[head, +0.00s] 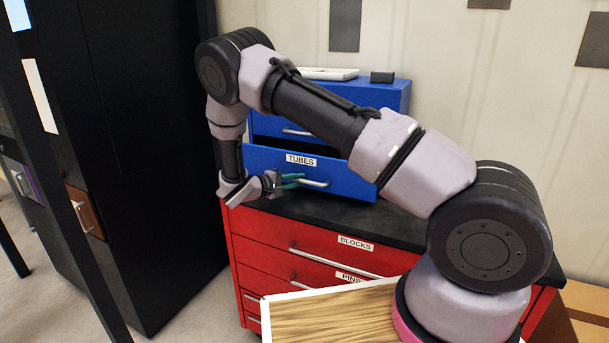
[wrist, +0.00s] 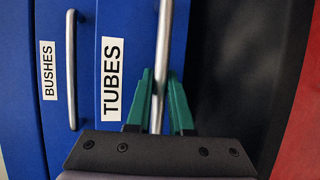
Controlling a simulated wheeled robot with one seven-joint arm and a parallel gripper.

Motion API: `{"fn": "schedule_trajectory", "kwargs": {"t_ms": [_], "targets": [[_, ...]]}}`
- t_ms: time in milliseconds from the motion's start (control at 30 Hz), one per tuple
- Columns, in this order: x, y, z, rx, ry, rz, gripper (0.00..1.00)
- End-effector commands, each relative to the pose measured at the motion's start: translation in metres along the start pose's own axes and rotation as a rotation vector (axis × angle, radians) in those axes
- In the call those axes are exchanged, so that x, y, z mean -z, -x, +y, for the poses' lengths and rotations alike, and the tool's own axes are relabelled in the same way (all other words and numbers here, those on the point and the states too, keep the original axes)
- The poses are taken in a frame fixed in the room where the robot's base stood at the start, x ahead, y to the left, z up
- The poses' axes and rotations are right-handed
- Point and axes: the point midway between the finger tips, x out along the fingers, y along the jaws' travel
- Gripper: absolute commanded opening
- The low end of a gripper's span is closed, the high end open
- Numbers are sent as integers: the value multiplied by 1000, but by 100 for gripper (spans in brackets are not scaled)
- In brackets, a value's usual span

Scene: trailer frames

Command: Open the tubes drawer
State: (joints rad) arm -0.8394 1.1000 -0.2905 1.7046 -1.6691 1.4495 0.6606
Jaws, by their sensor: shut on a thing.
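The tubes drawer (head: 345,183) is the lower drawer of a blue cabinet (head: 390,97) and has a white TUBES label. It stands partly pulled out, with a dark gap above its front in the head view. Its metal bar handle (head: 317,184) also shows in the wrist view (wrist: 164,35), where the drawer front (wrist: 138,50) appears turned sideways. My gripper (head: 293,181) has green fingers on both sides of the handle. In the wrist view my gripper (wrist: 160,90) is shut on that handle. The drawer's inside is hidden.
The BUSHES drawer (wrist: 52,25) above is shut. The blue cabinet stands on the black top (head: 300,206) of a red cabinet (head: 265,235) with BLOCKS and other drawers. A wooden board (head: 330,318) lies in front. A tall black cabinet (head: 150,180) stands close on the left.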

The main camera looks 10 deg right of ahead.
Motion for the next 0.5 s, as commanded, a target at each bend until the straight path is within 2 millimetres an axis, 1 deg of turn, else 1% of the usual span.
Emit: {"fn": "schedule_trajectory", "kwargs": {"t_ms": [33,200,300,500], "targets": [[-3,11,-3,0,2,4,0],[-14,34,-8,1,1,2,0],[-18,44,-10,1,2,2,0],[-22,53,-12,1,1,0,0]]}}
